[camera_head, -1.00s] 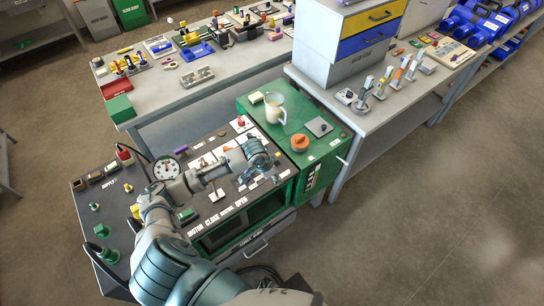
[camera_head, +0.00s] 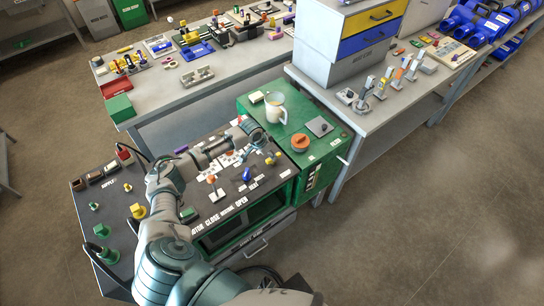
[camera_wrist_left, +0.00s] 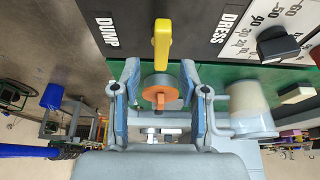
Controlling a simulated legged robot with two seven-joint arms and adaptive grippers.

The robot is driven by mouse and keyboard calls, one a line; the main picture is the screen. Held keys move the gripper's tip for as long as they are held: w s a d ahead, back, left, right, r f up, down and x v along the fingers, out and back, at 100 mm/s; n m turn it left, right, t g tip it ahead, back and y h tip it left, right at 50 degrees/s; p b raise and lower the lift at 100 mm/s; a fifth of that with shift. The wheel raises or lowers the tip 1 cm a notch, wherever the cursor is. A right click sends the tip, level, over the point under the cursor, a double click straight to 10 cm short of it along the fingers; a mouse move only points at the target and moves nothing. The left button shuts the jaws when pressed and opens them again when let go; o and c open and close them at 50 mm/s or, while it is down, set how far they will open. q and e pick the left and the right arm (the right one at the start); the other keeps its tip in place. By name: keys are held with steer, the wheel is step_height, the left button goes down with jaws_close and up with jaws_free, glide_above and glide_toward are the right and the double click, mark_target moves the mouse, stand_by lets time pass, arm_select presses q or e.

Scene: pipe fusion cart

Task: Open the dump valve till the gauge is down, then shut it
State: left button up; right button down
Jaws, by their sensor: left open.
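The yellow dump valve lever (camera_wrist_left: 162,42) sticks up beside the DUMP lettering in the left wrist view. It lies just beyond my fingertips, in line with the gap between them. In the head view, a small yellow handle (camera_head: 269,159) shows at the right end of the dark panel. My left gripper (camera_wrist_left: 160,88) is open and empty; in the head view it (camera_head: 258,140) hangs over that panel end, close to the handle. The pressure gauge is hidden behind my left arm in the head view. My right gripper is not in view.
An orange round part (camera_head: 300,143) and a pale mug (camera_head: 275,108) stand on the green cart top (camera_head: 325,150) just right of the gripper. A blue handle (camera_head: 246,174) and an orange-topped lever (camera_head: 211,179) stand on the panel. A black knob (camera_wrist_left: 278,43) sits by a number scale.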

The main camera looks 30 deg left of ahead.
arm_select(q)
steer(key=x, duration=0.3)
steer(key=shift+w+a+f, duration=0.15)
steer(key=shift+a+f, duration=0.1)
steer(key=shift+f, duration=0.3)
steer(key=shift+d, duration=0.3)
steer(key=shift+c, duration=1.2)
steer(key=c, duration=0.4)
jaws_close()
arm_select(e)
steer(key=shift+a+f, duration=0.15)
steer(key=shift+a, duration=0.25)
